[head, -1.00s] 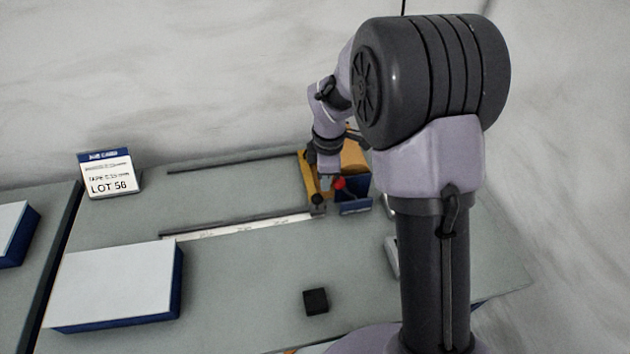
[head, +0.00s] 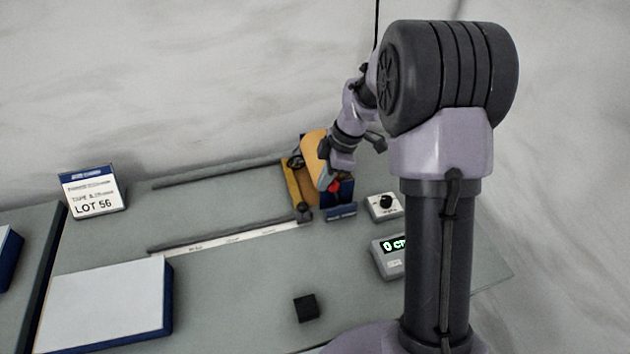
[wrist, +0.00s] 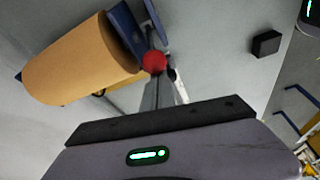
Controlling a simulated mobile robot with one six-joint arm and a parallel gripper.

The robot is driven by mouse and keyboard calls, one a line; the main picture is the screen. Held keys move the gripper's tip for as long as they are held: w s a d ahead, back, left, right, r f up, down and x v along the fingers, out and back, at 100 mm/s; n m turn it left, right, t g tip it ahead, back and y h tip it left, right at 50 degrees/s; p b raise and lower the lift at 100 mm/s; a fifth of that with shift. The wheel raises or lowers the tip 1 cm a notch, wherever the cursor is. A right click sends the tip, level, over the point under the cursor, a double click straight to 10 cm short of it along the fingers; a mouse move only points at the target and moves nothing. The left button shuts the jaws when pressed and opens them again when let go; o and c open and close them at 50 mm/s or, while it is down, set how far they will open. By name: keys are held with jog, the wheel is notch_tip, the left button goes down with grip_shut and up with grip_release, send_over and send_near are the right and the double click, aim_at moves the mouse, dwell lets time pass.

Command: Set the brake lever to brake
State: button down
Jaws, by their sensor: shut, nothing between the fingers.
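The brake lever shows as a red round knob (head: 333,187) beside a dark blue stand at the right end of the foil fixture. In the wrist view the red knob (wrist: 154,62) sits next to the blue bracket, just beyond my fingers. My gripper (wrist: 160,92) is shut and empty, close to the knob; whether it touches cannot be told. In the head view my gripper (head: 338,172) is over the right side of the copper-coloured roll (head: 313,158), with its fingertips mostly hidden. The lever's stem and markings are unclear.
A dial box (head: 385,206) and a display unit (head: 388,258) stand right of the fixture, the latter partly behind my arm. A small black block (head: 306,308), a white-topped blue box (head: 105,303) and a LOT 56 sign (head: 92,192) stand on the grey table.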

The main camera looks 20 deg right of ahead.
jog(key=d+p, duration=0.1)
jog(key=d, duration=0.8)
jog(key=shift+s+f, duration=0.25)
jog(key=shift+f, duration=0.05)
dwell(0.5)
notch_tip(320, 180, up, 4)
jog(key=w+a+p, duration=0.1)
jog(key=a+p, duration=0.1)
jog(key=a, duration=0.1)
jog(key=d+r+p, duration=0.2)
jog(key=d+r, duration=0.2)
jog(key=d, duration=0.4)
jog(key=shift+s, duration=0.2)
jog(key=shift+r, duration=0.15)
